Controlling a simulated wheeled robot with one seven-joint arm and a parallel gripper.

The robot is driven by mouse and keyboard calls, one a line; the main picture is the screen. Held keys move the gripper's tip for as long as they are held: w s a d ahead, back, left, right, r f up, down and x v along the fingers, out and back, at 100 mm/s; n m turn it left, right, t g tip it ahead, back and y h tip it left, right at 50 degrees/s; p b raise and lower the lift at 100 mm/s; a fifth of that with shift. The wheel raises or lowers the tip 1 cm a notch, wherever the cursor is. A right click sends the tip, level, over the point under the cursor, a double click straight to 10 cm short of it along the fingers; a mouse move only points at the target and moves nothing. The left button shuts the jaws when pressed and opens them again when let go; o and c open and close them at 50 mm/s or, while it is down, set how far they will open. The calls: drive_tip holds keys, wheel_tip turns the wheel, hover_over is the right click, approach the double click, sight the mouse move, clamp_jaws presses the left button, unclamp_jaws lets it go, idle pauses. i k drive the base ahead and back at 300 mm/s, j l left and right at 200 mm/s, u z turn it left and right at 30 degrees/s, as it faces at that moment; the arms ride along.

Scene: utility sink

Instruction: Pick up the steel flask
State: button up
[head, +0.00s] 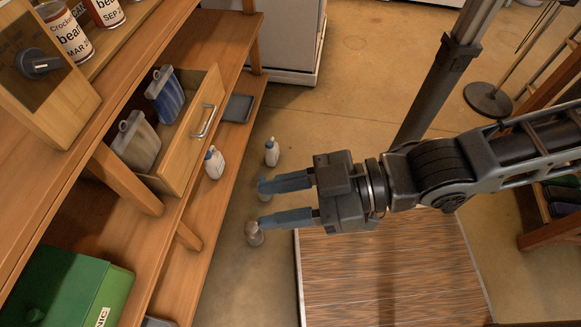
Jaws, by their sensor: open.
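A grey, steel-looking flask (136,143) with a looped top stands in the open wooden drawer (190,135) at the left. A blue patterned flask (166,97) of similar shape stands behind it in the same drawer. My gripper (260,209) is open and empty, with its two blue-grey fingers pointing left. It is to the right of the drawer and apart from both flasks. The lower part of each flask is hidden inside the drawer.
A white blue-capped bottle (214,163) is beside the drawer front, and another (272,152) is near my upper finger. A green box (68,287) sits at lower left. Cans (65,33) stand on the upper shelf. A dark tray (237,108) lies beyond the drawer.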

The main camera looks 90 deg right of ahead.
sight(254, 234)
drive_tip(key=j+z, duration=0.1)
drive_tip(key=z, duration=0.35)
drive_tip(key=j+z, duration=0.1)
drive_tip(key=z, duration=0.85)
drive_tip(key=k+j+z, duration=0.1)
drive_tip(key=z, duration=0.35)
drive_tip(key=k+j+z, duration=0.1)
drive_tip(key=k+j, duration=0.75)
drive_tip(key=k, duration=0.1)
